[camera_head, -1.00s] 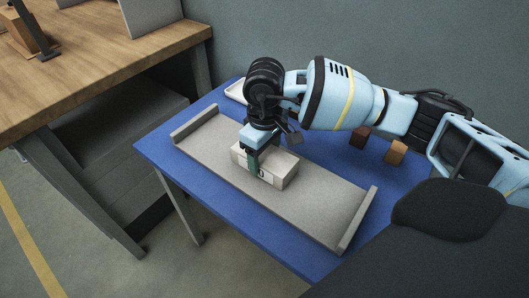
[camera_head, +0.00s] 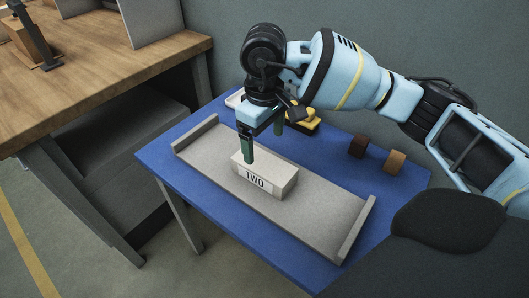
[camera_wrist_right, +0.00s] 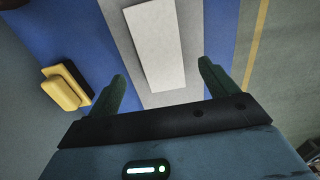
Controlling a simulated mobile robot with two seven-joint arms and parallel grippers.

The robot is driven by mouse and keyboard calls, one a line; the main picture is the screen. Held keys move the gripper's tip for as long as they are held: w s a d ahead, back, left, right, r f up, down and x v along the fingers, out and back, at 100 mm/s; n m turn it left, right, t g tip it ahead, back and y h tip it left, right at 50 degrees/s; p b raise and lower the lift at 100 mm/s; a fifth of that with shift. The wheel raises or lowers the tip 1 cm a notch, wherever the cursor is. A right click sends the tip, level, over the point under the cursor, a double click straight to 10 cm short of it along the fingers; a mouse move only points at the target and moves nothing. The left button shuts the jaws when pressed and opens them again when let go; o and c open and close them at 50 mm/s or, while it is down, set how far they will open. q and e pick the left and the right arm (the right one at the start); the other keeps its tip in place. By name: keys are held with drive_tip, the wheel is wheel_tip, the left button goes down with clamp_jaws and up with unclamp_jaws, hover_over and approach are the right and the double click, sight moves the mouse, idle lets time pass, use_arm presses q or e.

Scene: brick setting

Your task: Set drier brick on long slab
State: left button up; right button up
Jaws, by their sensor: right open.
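A pale grey-white brick (camera_head: 265,181) marked "TWO" lies flat on the long grey slab (camera_head: 325,212), near the slab's middle. The slab has a raised lip at each end and lies on the blue table. My right gripper (camera_head: 264,146) is open just above and behind the brick, its green fingers apart. In the right wrist view the brick's plain top (camera_wrist_right: 157,45) shows ahead between the spread fingers (camera_wrist_right: 162,70), with nothing held. My left gripper is not in view.
A yellow and black device (camera_head: 303,122) lies behind the slab. A dark brown block (camera_head: 357,147) and a lighter brown block (camera_head: 395,162) stand at the right. A white tray (camera_head: 235,99) is at the back left. A wooden bench (camera_head: 95,75) stands at the left.

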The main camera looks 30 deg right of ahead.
drive_tip(key=shift+r, duration=2)
